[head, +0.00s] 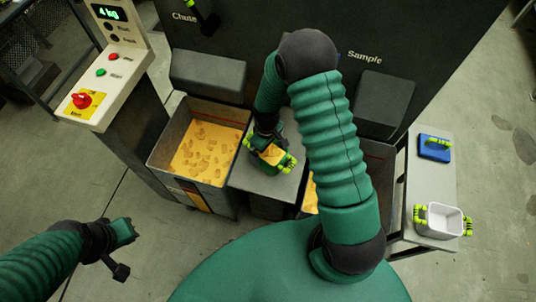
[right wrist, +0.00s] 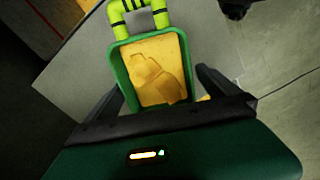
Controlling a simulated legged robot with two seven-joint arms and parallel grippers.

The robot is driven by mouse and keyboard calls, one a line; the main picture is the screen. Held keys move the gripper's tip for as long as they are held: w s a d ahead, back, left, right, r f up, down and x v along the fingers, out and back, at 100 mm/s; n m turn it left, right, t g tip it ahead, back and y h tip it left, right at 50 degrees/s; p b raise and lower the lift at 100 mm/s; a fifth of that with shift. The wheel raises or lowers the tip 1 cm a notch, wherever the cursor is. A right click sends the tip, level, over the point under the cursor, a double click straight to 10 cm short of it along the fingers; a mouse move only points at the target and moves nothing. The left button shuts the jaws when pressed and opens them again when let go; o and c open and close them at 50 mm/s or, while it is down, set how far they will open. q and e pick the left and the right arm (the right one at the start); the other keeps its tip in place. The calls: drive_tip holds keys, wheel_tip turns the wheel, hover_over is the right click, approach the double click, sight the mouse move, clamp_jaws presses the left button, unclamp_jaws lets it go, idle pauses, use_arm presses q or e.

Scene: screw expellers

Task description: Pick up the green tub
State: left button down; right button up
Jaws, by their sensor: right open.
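The green tub (head: 283,162) has lime-green handles and yellow-orange material inside. It stands on a grey shelf between two bins. In the right wrist view the tub (right wrist: 116,72) is upright with one lime handle at the far end. My right gripper (head: 265,140) is at the tub's near end. In the wrist view its two dark fingers stand apart, one on each side of the tub (right wrist: 160,95); I cannot tell whether they touch it. My left gripper (head: 122,232) hangs low at the left, away from the tub; its fingers are unclear.
A bin (head: 158,150) of yellow pieces stands left of the shelf (head: 245,178), another bin (head: 378,170) to its right, partly behind my arm. A side table (head: 432,185) holds a blue item (head: 434,150) and a white tub (head: 440,222). A control panel (head: 120,50) reads 4 kg.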

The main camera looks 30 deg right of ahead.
sight(270, 158)
drive_tip(key=f, duration=0.1)
drive_tip(key=d+f, duration=0.1)
drive_tip(key=f, duration=0.2)
drive_tip(key=shift+s+d+f, duration=0.25)
drive_tip(key=shift+d+f, duration=0.1)
drive_tip(key=shift+d, duration=0.05)
drive_tip(key=shift+f, duration=0.1)
drive_tip(key=shift+a, duration=0.35)
drive_tip(key=shift+c, duration=0.6)
drive_tip(key=shift+a+r, duration=0.25)
drive_tip(key=c, duration=0.5)
drive_tip(key=shift+c, duration=1.1)
use_arm(q)
drive_tip(key=shift+s+d+r, duration=0.1)
drive_tip(key=shift+d+r, duration=0.1)
drive_tip(key=shift+d, duration=0.35)
use_arm(e)
drive_tip(key=shift+d, duration=0.3)
drive_tip(key=c, duration=0.6)
